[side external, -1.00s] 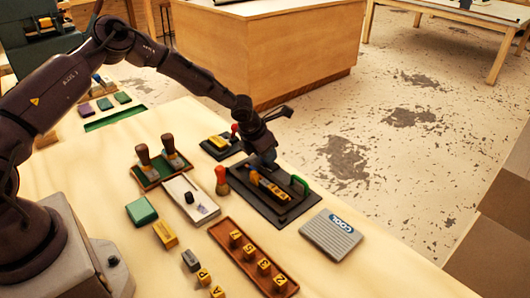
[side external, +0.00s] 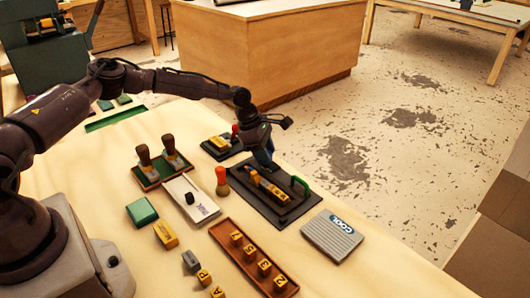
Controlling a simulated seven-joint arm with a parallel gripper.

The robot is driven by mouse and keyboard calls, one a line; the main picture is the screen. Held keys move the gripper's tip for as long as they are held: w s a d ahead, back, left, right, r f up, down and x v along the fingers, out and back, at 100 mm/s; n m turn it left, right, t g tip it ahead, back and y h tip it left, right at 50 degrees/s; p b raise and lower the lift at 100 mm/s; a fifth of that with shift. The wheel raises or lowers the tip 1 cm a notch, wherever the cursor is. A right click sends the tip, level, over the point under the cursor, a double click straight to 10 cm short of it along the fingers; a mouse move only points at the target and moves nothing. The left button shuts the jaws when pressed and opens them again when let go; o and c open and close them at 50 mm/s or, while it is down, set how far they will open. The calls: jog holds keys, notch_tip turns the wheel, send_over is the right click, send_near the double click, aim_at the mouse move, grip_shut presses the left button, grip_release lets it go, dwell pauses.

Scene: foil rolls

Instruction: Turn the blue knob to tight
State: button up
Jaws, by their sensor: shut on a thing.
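The black device (side external: 290,212) lies on the table to the right of centre, with a yellow bar and a green handle (side external: 300,184) on it. My gripper (side external: 263,162) points down at the device's far left end and is shut. A small patch of blue shows at its fingers, which I take to be the blue knob (side external: 269,148). The fingers hide most of the knob, so its turn angle and any markings cannot be read.
A red-topped stamp (side external: 221,179) stands close left of the device. A smaller black unit (side external: 222,147) with a red knob lies behind it. A grey "COOL" box (side external: 332,235) and a brown tray (side external: 252,262) of lettered blocks lie in front.

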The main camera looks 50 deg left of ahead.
jog(key=m+g, duration=0.1)
jog(key=m, duration=0.3)
jog(key=shift+w+m+g+h, duration=0.1)
jog(key=shift+m+g+h, duration=0.2)
jog(key=shift+g+h, duration=0.1)
jog(key=m+g, duration=0.2)
jog(key=m, duration=0.2)
jog(key=shift+m, duration=0.4)
jog(key=o, duration=0.9)
jog(key=v, duration=1.3)
jog(key=shift+w+d, duration=0.1)
jog(key=shift+d, duration=0.05)
